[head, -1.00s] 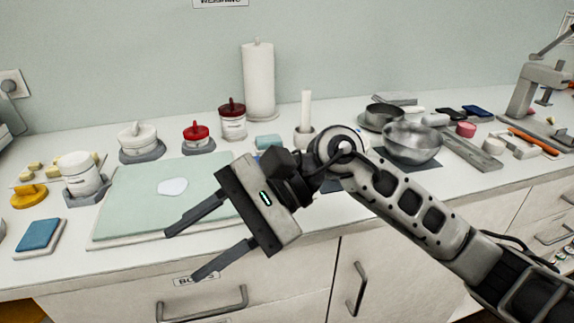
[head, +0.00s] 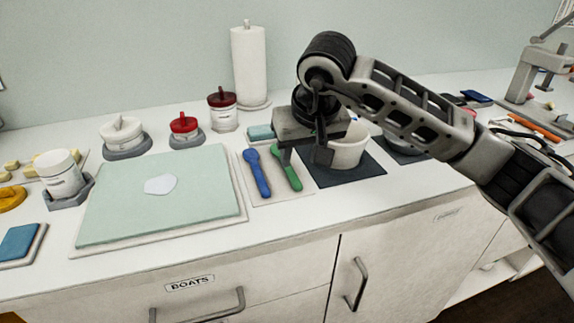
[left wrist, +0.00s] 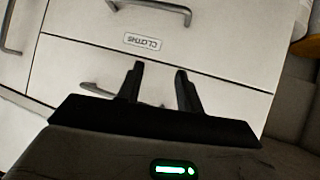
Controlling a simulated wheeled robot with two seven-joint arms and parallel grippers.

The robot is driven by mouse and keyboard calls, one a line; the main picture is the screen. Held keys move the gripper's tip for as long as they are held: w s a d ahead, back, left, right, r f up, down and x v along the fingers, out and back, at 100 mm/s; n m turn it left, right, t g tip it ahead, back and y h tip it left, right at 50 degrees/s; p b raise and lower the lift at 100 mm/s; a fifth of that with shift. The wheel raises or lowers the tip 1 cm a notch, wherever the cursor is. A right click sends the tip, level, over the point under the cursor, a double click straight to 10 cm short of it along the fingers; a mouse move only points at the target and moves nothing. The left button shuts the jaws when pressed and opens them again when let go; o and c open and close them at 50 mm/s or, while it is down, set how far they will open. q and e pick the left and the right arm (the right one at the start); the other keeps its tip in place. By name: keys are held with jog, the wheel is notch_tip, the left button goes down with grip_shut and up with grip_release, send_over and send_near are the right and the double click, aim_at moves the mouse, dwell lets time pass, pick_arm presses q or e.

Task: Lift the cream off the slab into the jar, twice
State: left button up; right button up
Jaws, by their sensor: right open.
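A white patch of cream (head: 160,184) lies on the pale green slab (head: 115,215) at the left of the counter. A white labelled jar (head: 60,177) stands in a grey holder left of the slab. I cannot tell which jar the task means. A blue spatula (head: 258,174) and a green spatula (head: 287,168) lie on a pale tray (head: 268,198) right of the slab. My right gripper (head: 304,160) is open, pointing down near the green spatula's upper end; contact cannot be judged. My left gripper (left wrist: 158,74) is open and empty, in front of drawers in the left wrist view.
A white pot (head: 349,152) stands on a dark mat (head: 340,177) just right of my right gripper. Lidded jars, including a white one (head: 122,133) and a red-lidded one (head: 185,128), stand behind the slab. A paper roll (head: 249,65) stands at the wall. The counter's front edge is clear.

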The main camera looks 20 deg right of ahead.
aim_at(293, 174)
jog(key=shift+w+p+x, duration=0.1)
jog(key=shift+p+x, duration=0.15)
jog(key=shift+x, duration=1.35)
jog(key=shift+w+p+x, duration=0.15)
jog(key=shift+p+x, duration=0.1)
jog(key=shift+x, duration=1.4)
jog(key=shift+a+r, duration=0.1)
jog(key=shift+a, duration=0.1)
grip_shut()
